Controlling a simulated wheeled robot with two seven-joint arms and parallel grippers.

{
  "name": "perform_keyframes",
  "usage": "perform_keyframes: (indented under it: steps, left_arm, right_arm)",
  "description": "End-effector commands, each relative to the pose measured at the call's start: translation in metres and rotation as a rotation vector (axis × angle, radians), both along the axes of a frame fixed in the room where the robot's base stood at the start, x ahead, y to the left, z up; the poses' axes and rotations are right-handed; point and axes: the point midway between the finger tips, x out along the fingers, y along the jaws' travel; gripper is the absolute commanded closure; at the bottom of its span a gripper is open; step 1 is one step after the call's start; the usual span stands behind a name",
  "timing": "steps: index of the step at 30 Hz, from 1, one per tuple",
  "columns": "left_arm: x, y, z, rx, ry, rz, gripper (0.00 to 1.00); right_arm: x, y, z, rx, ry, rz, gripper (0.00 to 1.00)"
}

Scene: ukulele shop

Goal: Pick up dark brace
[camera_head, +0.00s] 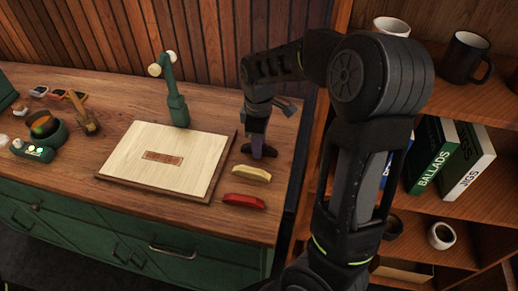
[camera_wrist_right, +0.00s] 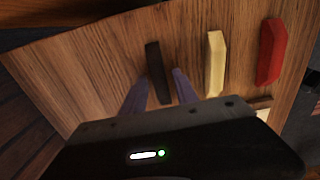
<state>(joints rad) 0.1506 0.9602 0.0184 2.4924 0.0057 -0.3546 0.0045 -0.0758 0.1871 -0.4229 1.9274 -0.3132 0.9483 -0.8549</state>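The dark brace (camera_wrist_right: 157,72) is a slim dark bar lying on the wooden bench. In the right wrist view my right gripper (camera_wrist_right: 160,86) is open, with one purple-grey finger on each side of the brace. I cannot tell whether the fingers touch it. A cream brace (camera_head: 251,173) and a red brace (camera_head: 244,200) lie nearer the front edge; both also show in the right wrist view. My left gripper is not in view.
A pale board (camera_head: 140,145) with a small brown inlay lies on the bench (camera_head: 95,187), left of the braces. A green lamp (camera_head: 176,100) stands behind it. A shelf with books (camera_head: 432,157) and mugs (camera_head: 465,57) rises at the right, behind my right arm.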

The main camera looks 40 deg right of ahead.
Motion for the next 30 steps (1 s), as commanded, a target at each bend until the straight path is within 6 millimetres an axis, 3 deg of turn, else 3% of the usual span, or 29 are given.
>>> perform_keyframes:
  steps: [12,30]
  left_arm:
    - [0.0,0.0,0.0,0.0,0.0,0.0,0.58]
    - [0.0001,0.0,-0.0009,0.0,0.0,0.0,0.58]
  right_arm:
    - [0.0,0.0,0.0001,0.0,0.0,0.0,1.0]
    - [0.0009,0.0,0.0064,0.0,-0.003,0.0,1.0]
